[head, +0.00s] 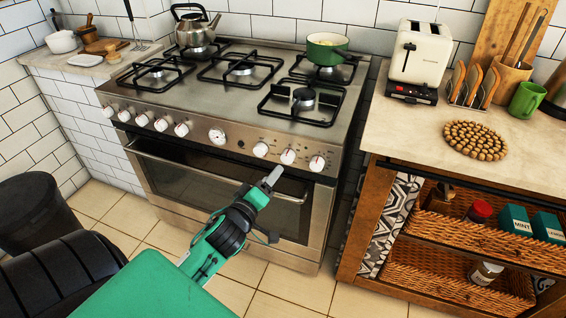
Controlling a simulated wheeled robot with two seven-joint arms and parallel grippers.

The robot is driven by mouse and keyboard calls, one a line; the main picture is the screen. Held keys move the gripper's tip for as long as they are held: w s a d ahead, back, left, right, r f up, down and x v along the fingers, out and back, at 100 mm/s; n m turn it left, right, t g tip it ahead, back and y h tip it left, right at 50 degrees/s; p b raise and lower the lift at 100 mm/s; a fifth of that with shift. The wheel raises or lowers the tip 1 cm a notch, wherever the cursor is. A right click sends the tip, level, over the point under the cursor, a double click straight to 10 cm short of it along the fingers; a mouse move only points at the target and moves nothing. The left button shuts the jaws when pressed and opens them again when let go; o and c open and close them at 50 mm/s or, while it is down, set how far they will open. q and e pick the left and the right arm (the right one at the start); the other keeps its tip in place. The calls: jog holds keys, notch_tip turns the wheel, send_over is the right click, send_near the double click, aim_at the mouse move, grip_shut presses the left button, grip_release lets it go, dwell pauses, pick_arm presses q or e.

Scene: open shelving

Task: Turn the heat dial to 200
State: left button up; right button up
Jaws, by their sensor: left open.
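The stove (232,140) is a steel range with a row of white knobs along its front panel. Three of these stand on the right: a left knob (261,149), a middle knob (288,157) and a right knob (317,163). Red marks show on the middle and right knobs, but their numbers are too small to read. A round white gauge-like dial (217,136) sits near the panel's middle. My left gripper (273,175) is open and empty, just below the middle knob in the picture; I cannot tell whether it touches. My right gripper is out of view.
The oven door handle (215,174) runs across below the panel, close to my left gripper. A kettle (195,27) and a green pot (326,48) stand on the hob. A wooden shelf unit (372,215) with baskets stands to the right. Tiled floor lies in front.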

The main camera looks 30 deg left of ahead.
aim_at(285, 159)
pick_arm(q)
jog(key=w, duration=0.5)
jog(key=w+a, duration=0.1)
jog(key=w, duration=0.1)
jog(key=shift+w, duration=0.35)
jog(key=c, duration=1)
